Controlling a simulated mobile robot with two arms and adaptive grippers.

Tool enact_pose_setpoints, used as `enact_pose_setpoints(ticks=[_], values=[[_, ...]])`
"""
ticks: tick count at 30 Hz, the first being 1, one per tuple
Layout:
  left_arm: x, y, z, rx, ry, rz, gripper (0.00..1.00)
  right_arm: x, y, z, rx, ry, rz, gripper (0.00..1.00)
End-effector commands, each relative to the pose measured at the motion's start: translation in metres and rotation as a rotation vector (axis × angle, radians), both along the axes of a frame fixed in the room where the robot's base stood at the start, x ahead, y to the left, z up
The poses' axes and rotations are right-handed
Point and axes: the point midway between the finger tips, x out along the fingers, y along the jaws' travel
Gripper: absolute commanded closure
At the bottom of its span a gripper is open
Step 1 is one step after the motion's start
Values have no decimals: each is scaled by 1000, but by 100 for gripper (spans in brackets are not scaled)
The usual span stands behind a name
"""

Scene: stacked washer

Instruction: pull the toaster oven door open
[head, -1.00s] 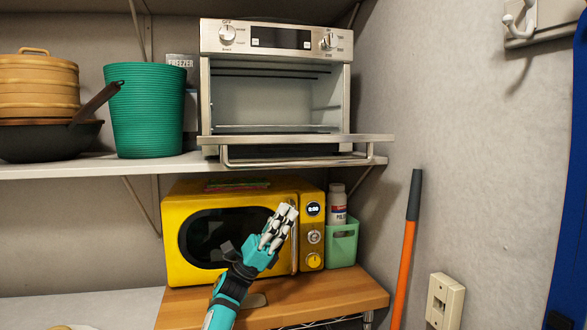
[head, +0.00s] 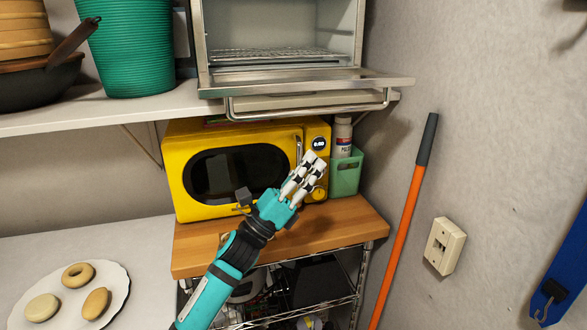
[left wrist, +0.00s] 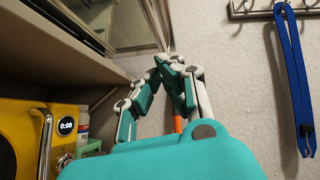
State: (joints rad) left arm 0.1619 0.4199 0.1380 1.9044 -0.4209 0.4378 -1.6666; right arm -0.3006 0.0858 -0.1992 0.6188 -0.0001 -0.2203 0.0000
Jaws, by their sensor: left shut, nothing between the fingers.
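The toaster oven (head: 275,85) stands on the upper shelf. Its door (head: 305,84) is swung down flat, with the bar handle (head: 310,110) hanging out past the shelf edge, and the wire rack inside shows. My left gripper (head: 314,168) is below the door, in front of the yellow microwave. It is shut and empty, apart from the door handle. In the left wrist view my left gripper's fingers (left wrist: 178,70) point up, with the oven's underside and door at the upper left. My right gripper is not in view.
A yellow microwave (head: 220,185) sits on a wooden-topped rack (head: 340,222). A green bin (head: 346,173) is beside it. A green basket (head: 130,45) and a pan (head: 35,95) are on the shelf. An orange pole (head: 402,240) leans at the right wall.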

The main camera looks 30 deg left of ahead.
Motion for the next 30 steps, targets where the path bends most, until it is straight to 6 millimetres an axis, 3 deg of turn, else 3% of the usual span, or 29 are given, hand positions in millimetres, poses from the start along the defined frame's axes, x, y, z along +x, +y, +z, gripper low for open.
enact_pose_setpoints(ticks=[1, 4, 10, 25, 30], values=[[7, -4, 15, -1, -2, 0, 100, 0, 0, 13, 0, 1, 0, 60], [20, -10, 28, 1, -2, 0, 100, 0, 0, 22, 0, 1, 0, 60], [22, -4, 52, 3, 0, 0, 100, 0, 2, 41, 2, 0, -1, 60], [23, -3, 58, 2, -1, -1, 100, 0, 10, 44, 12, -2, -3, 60], [17, -9, 82, 4, -6, 0, 100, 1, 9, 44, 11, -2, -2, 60]])
